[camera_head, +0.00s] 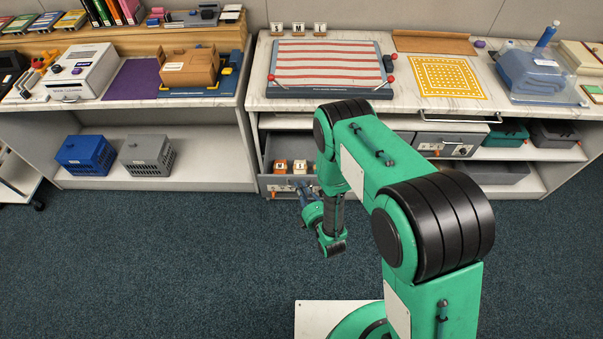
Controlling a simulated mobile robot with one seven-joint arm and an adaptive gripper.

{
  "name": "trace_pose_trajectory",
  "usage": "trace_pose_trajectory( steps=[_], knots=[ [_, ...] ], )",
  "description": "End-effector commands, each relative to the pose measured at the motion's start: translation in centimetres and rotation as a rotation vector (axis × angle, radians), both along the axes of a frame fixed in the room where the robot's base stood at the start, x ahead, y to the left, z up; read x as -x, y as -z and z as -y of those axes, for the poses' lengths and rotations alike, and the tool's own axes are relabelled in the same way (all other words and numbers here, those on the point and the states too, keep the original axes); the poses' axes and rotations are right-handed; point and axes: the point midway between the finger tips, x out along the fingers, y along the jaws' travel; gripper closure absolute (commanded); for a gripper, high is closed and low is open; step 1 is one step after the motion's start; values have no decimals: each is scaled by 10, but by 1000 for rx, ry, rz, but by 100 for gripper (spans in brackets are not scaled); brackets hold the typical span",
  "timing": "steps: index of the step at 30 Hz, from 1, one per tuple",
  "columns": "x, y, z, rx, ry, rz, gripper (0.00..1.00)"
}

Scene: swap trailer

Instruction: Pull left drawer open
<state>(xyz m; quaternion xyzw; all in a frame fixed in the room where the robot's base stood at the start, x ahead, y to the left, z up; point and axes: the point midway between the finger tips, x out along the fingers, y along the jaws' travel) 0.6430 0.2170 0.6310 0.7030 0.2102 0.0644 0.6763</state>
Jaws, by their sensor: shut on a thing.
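The left drawer (275,185) is a grey drawer under the middle counter. It stands open, with its inside showing from above. Small letter blocks (290,166), orange and white, lie in it. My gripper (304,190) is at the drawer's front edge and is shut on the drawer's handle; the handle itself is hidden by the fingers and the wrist. My green arm covers the right part of the drawer.
A second grey drawer (445,146) sits to the right, behind my arm. A striped board (328,66) and a yellow grid mat (447,77) lie on the counter. Blue (86,154) and grey (147,154) baskets stand on the left shelf. The carpet in front is clear.

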Motion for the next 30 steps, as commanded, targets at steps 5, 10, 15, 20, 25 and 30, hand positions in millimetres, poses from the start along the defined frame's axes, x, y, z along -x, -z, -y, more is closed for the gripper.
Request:
trace_pose_trajectory(
  steps=[5, 10, 15, 20, 25, 30],
  knots=[
    [30, 0, 0, 0, -1, -1, 100],
    [42, 1, 0, 1, -1, -2, 100],
    [45, 1, 0, 0, -1, -1, 100],
    [45, 1, 0, 0, -1, -1, 100],
    [44, 1, 0, 0, -1, -1, 77],
    [44, 0, 0, 0, 0, -1, 77]
  ],
)
